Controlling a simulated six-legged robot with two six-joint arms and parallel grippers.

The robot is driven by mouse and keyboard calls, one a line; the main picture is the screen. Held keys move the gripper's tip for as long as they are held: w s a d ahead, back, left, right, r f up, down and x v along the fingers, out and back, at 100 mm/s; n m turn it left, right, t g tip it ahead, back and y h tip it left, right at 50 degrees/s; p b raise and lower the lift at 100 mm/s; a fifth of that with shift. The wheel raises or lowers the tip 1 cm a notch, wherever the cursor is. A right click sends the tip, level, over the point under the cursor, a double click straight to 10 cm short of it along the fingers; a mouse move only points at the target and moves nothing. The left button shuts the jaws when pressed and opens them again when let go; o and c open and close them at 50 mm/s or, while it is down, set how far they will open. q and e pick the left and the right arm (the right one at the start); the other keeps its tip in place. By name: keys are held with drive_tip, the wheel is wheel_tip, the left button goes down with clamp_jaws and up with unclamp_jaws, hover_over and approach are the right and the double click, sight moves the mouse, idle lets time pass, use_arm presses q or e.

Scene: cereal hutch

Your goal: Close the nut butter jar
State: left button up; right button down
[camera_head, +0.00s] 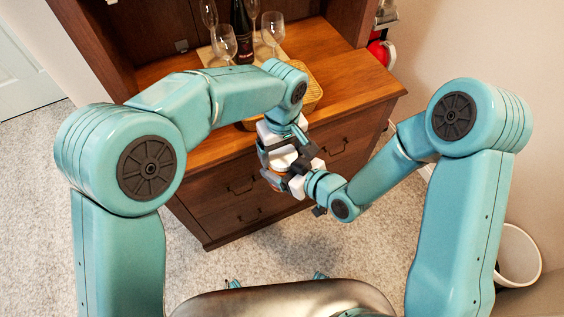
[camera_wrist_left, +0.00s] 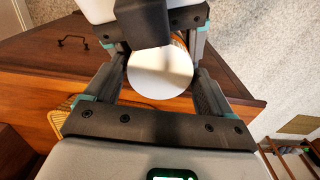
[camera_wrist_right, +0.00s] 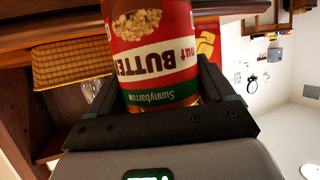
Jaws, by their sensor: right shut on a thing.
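The nut butter jar (camera_wrist_right: 158,60) has a red, white and green label and appears upside down in the right wrist view. My right gripper (camera_head: 290,180) is shut on the jar's body, in front of the hutch. A round white lid (camera_wrist_left: 160,72) shows in the left wrist view, and also at the jar's top in the head view (camera_head: 283,157). My left gripper (camera_wrist_left: 160,85) is open, with a finger on either side of the lid. Whether the lid is seated on the jar cannot be told, as the grippers hide the rim.
The wooden hutch (camera_head: 235,190) stands behind, with drawers below its top. On it are wine glasses (camera_head: 224,42), a dark bottle (camera_head: 241,30) and a yellow woven basket (camera_head: 312,95). A white bin (camera_head: 517,255) stands at right. The carpet in front is clear.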

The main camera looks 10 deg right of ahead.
use_arm(q)
drive_tip(key=c, duration=0.8)
drive_tip(key=shift+o, duration=0.2)
drive_tip(key=m, duration=0.3)
drive_tip(key=o, duration=1.2)
drive_tip(key=shift+c, duration=0.2)
drive_tip(key=shift+d, duration=0.1)
drive_tip(key=shift+r, duration=2.3)
drive_tip(key=shift+c, duration=0.4)
